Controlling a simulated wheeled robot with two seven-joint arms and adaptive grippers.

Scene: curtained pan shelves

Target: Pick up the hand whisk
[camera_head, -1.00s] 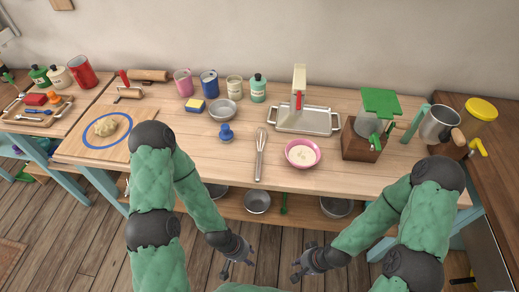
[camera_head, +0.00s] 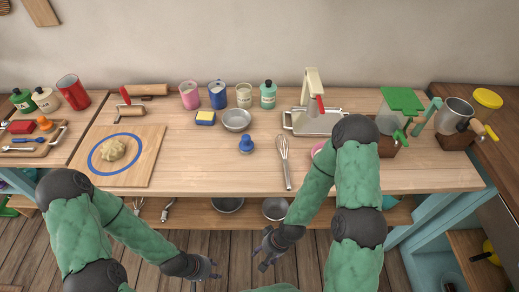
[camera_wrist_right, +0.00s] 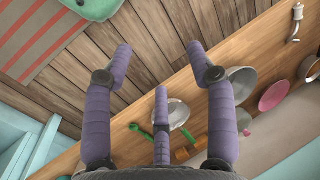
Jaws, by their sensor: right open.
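The hand whisk (camera_head: 284,160) lies on the wooden table in the head view, with its wire end toward the wall and its handle toward the front edge. My right gripper (camera_head: 265,256) is below and in front of the table edge, slightly left of the whisk and apart from it. Its purple fingers (camera_wrist_right: 158,62) are spread and empty in the right wrist view, where I cannot make out the whisk. My left gripper (camera_head: 210,268) is lower and further left, also in front of the table; its fingers are too small to judge.
A blue knobbed object (camera_head: 246,145) and a metal bowl (camera_head: 236,119) are left of the whisk. A pink bowl (camera_head: 317,150), partly behind my right arm, is to its right. A metal tray (camera_head: 295,120) stands behind. Bowls sit on the lower shelf (camera_head: 185,212).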

